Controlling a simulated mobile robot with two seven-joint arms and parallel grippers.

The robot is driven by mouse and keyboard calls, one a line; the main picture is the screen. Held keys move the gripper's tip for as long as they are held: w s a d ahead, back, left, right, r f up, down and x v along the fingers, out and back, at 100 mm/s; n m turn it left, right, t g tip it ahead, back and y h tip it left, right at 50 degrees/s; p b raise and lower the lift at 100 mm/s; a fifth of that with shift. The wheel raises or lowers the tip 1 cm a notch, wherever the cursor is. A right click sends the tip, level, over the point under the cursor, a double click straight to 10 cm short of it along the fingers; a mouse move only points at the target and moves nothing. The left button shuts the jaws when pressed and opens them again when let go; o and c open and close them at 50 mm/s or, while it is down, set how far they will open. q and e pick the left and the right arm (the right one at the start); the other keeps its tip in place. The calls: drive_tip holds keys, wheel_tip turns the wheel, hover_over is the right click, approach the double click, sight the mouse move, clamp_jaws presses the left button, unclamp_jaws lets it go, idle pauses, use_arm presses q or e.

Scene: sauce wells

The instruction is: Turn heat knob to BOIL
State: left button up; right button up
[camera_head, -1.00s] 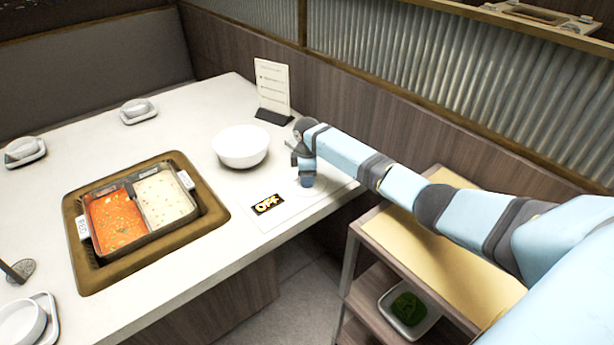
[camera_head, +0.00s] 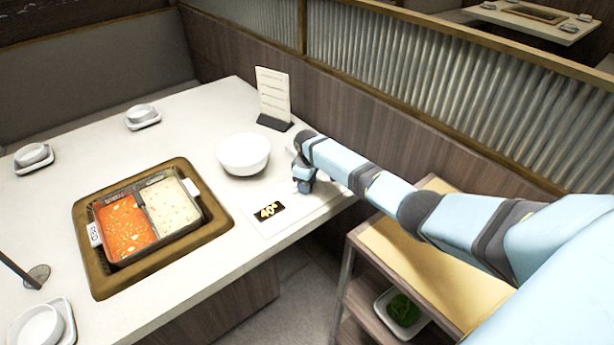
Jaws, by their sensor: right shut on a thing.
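The control panel (camera_head: 287,218) is a pale plate at the table's right front edge. Its small black display (camera_head: 268,211) shows yellow characters that look like a number, perhaps 40°; they are too small to read surely. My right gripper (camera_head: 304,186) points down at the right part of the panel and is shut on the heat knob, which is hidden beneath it. The hot pot (camera_head: 208,224) sits in the table's recess, with red broth (camera_head: 126,228) on the left and pale broth (camera_head: 172,205) on the right. My left gripper is not in view.
A white bowl (camera_head: 243,154) stands just left of my right gripper. A menu stand (camera_head: 273,95) is behind it. A shelf cart (camera_head: 430,262) stands below my right arm, holding a dish of greens (camera_head: 402,309). Small bowls stand along the table's left side.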

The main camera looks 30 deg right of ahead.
drive_tip(key=m+p, duration=0.2)
drive_tip(key=m, duration=0.1)
drive_tip(key=shift+a+r, duration=0.1)
drive_tip(key=shift+r, duration=0.15)
drive_tip(key=shift+m+p, duration=0.8)
drive_tip(key=m+p, duration=0.2)
drive_tip(key=m, duration=0.1)
drive_tip(key=shift+f+m, duration=0.1)
drive_tip(key=shift+m, duration=0.3)
drive_tip(key=m+p, duration=0.1)
drive_tip(key=m, duration=0.2)
drive_tip(key=shift+m, duration=0.3)
drive_tip(key=m+p, duration=0.1)
drive_tip(key=m, duration=0.1)
drive_tip(key=shift+m, duration=0.3)
drive_tip(key=m+p, duration=0.1)
drive_tip(key=m, duration=0.2)
drive_tip(key=shift+m, duration=0.3)
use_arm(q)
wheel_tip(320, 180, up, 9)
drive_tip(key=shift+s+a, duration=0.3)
use_arm(e)
drive_tip(key=m, duration=0.6)
drive_tip(key=shift+f, duration=0.1)
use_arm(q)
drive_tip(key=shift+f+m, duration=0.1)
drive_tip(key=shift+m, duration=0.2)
use_arm(e)
drive_tip(key=shift+m, duration=0.4)
